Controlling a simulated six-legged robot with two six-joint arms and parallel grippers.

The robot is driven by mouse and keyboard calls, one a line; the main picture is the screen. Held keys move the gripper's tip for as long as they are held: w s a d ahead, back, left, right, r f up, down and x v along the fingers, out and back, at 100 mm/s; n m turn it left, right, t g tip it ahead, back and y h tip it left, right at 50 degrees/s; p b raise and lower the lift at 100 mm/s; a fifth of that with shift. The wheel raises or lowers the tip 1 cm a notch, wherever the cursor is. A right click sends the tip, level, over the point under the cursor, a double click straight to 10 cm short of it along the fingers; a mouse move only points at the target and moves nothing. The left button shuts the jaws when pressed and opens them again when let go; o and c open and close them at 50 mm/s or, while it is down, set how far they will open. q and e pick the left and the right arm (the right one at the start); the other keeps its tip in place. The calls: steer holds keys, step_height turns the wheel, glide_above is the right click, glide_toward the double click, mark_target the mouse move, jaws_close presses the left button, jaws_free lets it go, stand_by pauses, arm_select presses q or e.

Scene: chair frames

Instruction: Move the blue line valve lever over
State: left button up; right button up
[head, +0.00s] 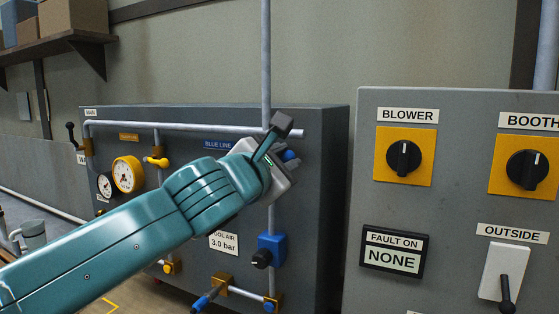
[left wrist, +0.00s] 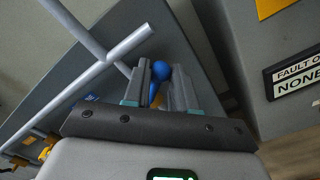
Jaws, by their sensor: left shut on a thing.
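The blue line valve lever has a round blue knob (head: 290,155) that peeks out beside my left gripper (head: 284,142) in the head view. My gripper hides the rest of the lever and the valve there. In the left wrist view, the blue lever (left wrist: 160,71) sits between the two grey fingers of my left gripper (left wrist: 161,84), which is shut on it. The BLUE LINE label (head: 217,145) is on the dark panel (head: 315,150), just left of my wrist. My right gripper is in neither view.
A pale pipe (head: 266,60) rises above the valve. Gauges (head: 128,174), a yellow valve (head: 156,161) and a blue regulator (head: 270,249) surround my arm. A grey switch cabinet (head: 460,200) stands close on the right.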

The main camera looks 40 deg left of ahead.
arm_select(q)
steer(key=shift+w+d+f+b, duration=0.1)
steer(key=shift+d+f+b, duration=0.15)
steer(key=shift+f+b, duration=0.3)
steer(key=shift+w+d+f+b, duration=0.1)
steer(key=shift+d+f+b, duration=0.15)
steer(key=shift+f+b, duration=0.25)
steer(key=shift+o, duration=0.6)
steer(key=shift+d+f+b, duration=0.15)
steer(key=shift+f+b, duration=0.35)
steer(key=shift+f, duration=0.1)
steer(key=shift+d+f+b, duration=0.15)
steer(key=shift+f+b, duration=0.35)
steer(key=shift+f, duration=0.05)
steer(key=shift+w, duration=0.1)
steer(key=o, duration=0.9)
steer(key=shift+a, duration=0.1)
steer(key=shift+a+r, duration=0.1)
